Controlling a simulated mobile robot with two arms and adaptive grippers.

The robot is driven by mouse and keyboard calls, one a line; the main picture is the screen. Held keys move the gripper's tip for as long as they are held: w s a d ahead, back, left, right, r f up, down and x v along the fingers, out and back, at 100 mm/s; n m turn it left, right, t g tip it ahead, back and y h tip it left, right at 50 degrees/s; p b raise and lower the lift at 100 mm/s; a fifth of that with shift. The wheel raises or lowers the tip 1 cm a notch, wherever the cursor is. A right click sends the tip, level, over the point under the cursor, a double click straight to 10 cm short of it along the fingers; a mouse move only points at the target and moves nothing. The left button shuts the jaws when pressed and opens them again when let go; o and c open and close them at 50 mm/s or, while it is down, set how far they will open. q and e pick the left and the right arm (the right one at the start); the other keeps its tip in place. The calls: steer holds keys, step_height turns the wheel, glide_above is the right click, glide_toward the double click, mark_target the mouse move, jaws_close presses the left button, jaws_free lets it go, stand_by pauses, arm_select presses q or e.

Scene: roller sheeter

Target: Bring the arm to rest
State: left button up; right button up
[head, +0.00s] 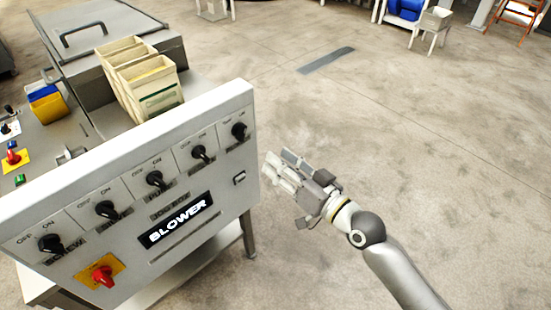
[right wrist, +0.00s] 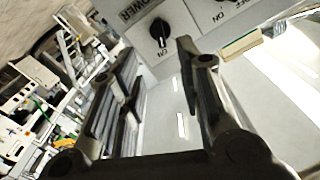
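My right gripper (head: 283,170) is to the right of the control panel (head: 215,205) in the head view, over bare floor and apart from the panel. Its forearm comes in from the lower right. In the right wrist view my right gripper (right wrist: 160,62) has its two fingers apart with nothing between them. A black rotary knob (right wrist: 160,32) on the panel shows beyond the fingertips there. My left gripper and left arm are not in view.
The concrete floor (head: 430,170) to the right is open.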

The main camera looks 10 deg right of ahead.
stand_by(0.7)
steer(key=s+d+f+m+g+h, duration=0.15)
steer(key=d+f, duration=0.25)
steer(key=f, duration=0.8)
steer(key=s+d+f+g+h, duration=0.2)
steer(key=d+f+h, duration=0.1)
steer(key=f, duration=0.9)
steer(key=s+d+f+m+g+h, duration=0.1)
steer(key=s+d+f+h, duration=0.2)
steer(key=f, duration=0.9)
steer(key=s+d+f+n+g+h, duration=0.1)
steer(key=s+d+f+g, duration=0.1)
steer(key=s+f, duration=0.65)
steer(key=s+d+f+g+h, duration=0.1)
steer(key=s+d+f+g, duration=0.2)
steer(key=s+f, duration=0.55)
steer(key=s+f+g, duration=0.2)
steer(key=s+f, duration=0.1)
steer(key=s, duration=0.7)
steer(key=s+d+f+n+g+h, duration=0.1)
steer(key=s+f, duration=0.3)
steer(key=s, duration=0.6)
steer(key=shift+g, duration=0.55)
steer(key=shift+w, duration=0.1)
